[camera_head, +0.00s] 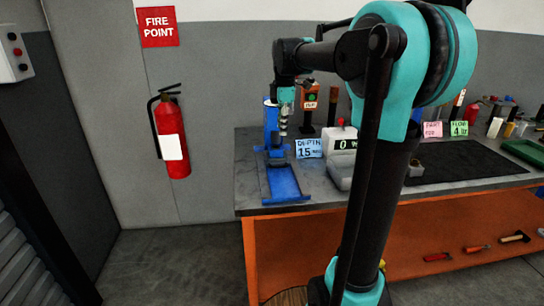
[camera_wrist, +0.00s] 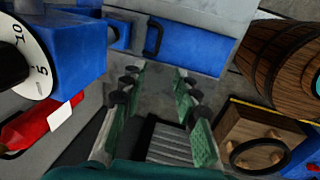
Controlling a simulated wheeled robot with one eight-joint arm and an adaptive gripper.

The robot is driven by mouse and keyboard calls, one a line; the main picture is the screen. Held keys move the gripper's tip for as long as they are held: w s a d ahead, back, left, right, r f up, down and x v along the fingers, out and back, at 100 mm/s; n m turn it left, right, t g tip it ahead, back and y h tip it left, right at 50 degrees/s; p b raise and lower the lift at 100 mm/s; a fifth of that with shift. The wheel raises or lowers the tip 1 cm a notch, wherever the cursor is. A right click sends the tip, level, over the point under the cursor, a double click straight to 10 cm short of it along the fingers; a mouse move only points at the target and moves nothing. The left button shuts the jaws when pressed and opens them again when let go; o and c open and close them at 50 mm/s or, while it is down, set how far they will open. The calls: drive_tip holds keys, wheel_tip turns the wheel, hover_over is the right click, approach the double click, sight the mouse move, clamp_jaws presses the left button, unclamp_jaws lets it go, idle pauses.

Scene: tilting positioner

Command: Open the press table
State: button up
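A blue press (camera_head: 271,112) stands at the left end of the bench, with a small blue table-like part (camera_head: 273,152) on its column and a wide blue base (camera_head: 285,184) below. My gripper (camera_head: 284,130) hangs in front of the press column, above the small blue part. In the wrist view my gripper (camera_wrist: 158,78) has its two green fingers wide apart, with nothing between them. A blue plate (camera_wrist: 203,47) with a black handle (camera_wrist: 153,38) lies beyond the fingertips. A blue housing with a white numbered dial (camera_wrist: 36,55) is at left. Contact with the press cannot be told.
A "DEPTH 15" card (camera_head: 309,148) and a grey device with a display (camera_head: 344,145) stand right of the press. A black mat (camera_head: 465,160) lies farther right. A fire extinguisher (camera_head: 171,135) hangs on the wall. A wooden barrel (camera_wrist: 280,65) is right in the wrist view.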

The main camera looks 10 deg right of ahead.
approach(279, 167)
drive_tip(key=f, duration=0.2)
drive_tip(key=w+f, duration=0.1)
drive_tip(key=f, duration=0.4)
drive_tip(key=shift+w+f, duration=0.1)
drive_tip(key=shift+w, duration=0.3)
clamp_jaws()
